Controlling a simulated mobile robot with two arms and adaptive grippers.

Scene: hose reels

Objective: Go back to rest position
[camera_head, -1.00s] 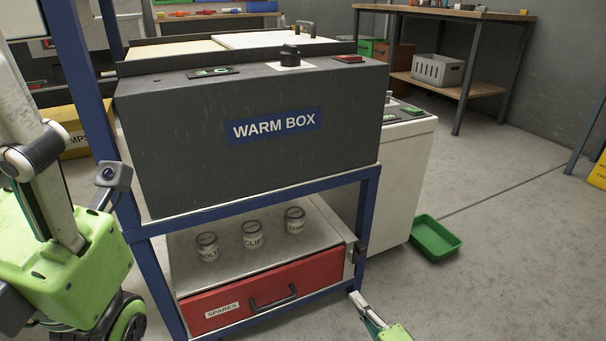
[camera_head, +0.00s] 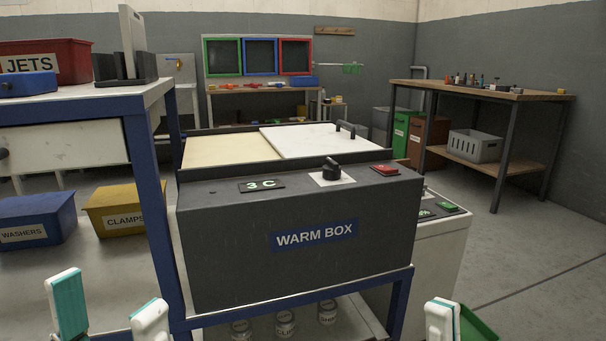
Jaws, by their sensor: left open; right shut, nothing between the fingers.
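My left gripper (camera_head: 108,292) shows at the bottom left as two white and teal fingers held apart, with nothing between them. My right gripper (camera_head: 441,306) shows at the bottom edge, right of the middle, with its fingers together and nothing held. Both point upward in the view, and the rest of my arms is out of the picture. The dark grey warm box (camera_head: 235,280) stands ahead, between and beyond the two grippers. I cannot tell whether either gripper touches anything.
A blue-framed bench (camera_head: 150,95) stands at left, with washers (camera_head: 35,222) and clamps (camera_head: 118,210) bins on a lower level. Several jars (camera_head: 284,323) sit under the warm box. A green tray (camera_head: 477,325) lies behind my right gripper. The floor at right is open.

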